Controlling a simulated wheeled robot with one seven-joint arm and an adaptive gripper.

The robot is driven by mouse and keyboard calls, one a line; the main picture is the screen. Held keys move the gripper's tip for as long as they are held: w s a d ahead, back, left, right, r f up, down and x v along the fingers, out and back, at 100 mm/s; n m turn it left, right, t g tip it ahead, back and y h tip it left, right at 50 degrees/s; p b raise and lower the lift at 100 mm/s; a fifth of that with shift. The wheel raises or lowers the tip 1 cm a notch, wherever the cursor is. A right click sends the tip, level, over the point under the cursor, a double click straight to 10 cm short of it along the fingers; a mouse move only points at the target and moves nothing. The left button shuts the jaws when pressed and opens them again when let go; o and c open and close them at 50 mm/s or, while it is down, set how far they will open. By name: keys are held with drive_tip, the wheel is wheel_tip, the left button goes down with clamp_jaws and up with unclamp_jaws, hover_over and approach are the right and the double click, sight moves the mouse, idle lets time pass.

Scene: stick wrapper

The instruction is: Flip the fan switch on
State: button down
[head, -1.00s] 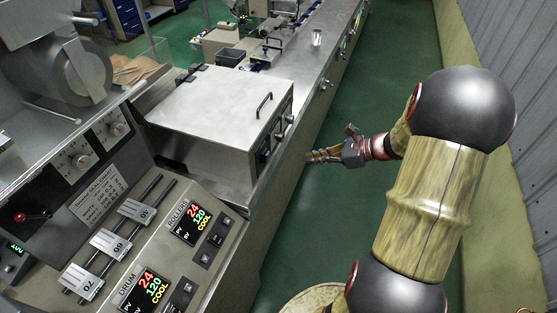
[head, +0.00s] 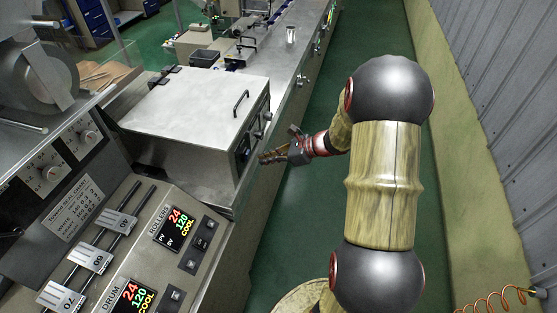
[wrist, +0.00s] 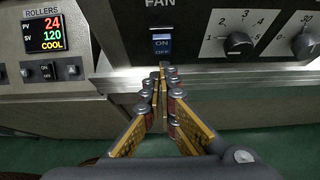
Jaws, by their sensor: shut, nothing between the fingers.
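The fan switch (wrist: 161,44) is a small blue rocker marked ON above and OFF below, under the word FAN on a dark panel (wrist: 190,22). Which way it is tilted I cannot tell. My gripper (wrist: 161,76) is shut and empty, its fingertips just below the switch in the wrist view; contact cannot be made out. In the head view my gripper (head: 264,157) points left at the front of the steel box (head: 200,95), close to its dark panel (head: 243,150). The switch is too small to make out there.
Right of the switch are two black dials (wrist: 239,44) (wrist: 303,52). Left of it is the ROLLERS display (wrist: 46,32) with a small ON/OFF switch (wrist: 43,70). A steel ledge runs below the panel. Green floor (head: 310,210) lies open beside the machine.

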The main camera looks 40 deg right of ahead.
sight(248, 156)
drive_tip(key=shift+w+a+r, duration=0.35)
drive_tip(key=shift+w+a, duration=0.4)
drive_tip(key=shift+w, duration=0.15)
drive_tip(key=g+p, duration=0.1)
drive_tip(key=p, duration=0.2)
drive_tip(key=shift+w+a+r+h, duration=0.25)
drive_tip(key=shift+w+r+h, duration=0.05)
drive_tip(key=shift+h, duration=0.1)
drive_tip(key=shift+r+p, duration=0.8)
